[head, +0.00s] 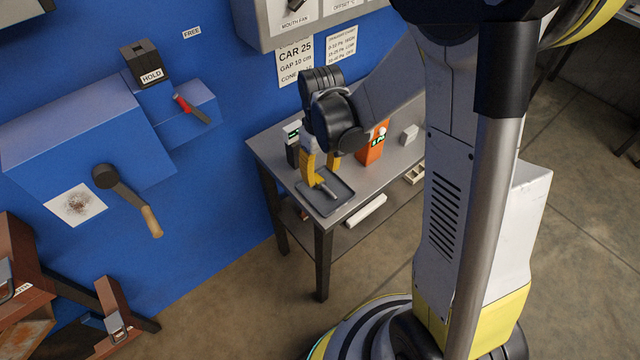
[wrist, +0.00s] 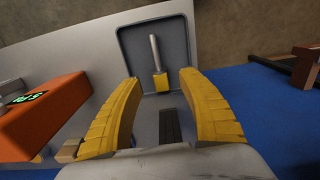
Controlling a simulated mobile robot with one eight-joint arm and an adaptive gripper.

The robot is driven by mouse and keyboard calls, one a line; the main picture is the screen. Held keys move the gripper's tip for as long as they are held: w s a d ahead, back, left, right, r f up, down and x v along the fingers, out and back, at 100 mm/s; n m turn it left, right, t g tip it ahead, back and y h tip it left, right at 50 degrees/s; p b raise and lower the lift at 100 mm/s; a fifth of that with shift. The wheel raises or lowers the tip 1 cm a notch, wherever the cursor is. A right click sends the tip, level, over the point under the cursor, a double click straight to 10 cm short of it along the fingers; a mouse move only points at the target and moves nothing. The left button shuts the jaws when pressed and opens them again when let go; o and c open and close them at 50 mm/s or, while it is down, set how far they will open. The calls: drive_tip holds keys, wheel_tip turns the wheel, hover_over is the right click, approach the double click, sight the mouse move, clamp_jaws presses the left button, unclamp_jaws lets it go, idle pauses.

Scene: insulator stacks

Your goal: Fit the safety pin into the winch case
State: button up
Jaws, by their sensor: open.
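The safety pin (wrist: 155,52) has a pale metal shaft and a yellow end. It lies in a shallow dark tray (wrist: 187,42) on the side table; in the head view only its pale shaft (head: 329,188) shows clearly. My gripper (wrist: 160,76) has yellow fingers spread apart, with nothing held. It points down over the tray, and in the wrist view the pin's yellow end shows between the fingertips. In the head view the gripper (head: 322,168) is at the tray's near-wall side. The blue winch case (head: 85,125) with its crank is on the wall at left.
On the table (head: 267,147) stand an orange device (head: 371,148), a small grey block (head: 409,134) and a dark device (head: 292,150) behind my gripper. A HOLD box (head: 146,63) and a red-handled lever (head: 190,107) are by the winch case.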

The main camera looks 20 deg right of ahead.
sight(320, 181)
drive_tip(key=f+b, duration=0.1)
drive_tip(key=f, duration=0.1)
drive_tip(key=f+b, duration=0.1)
drive_tip(key=f, duration=0.1)
drive_tip(key=shift+w+f, duration=0.2)
drive_tip(key=shift+f, duration=0.1)
drive_tip(key=shift+r, duration=0.1)
drive_tip(key=shift+c, duration=0.5)
clamp_jaws()
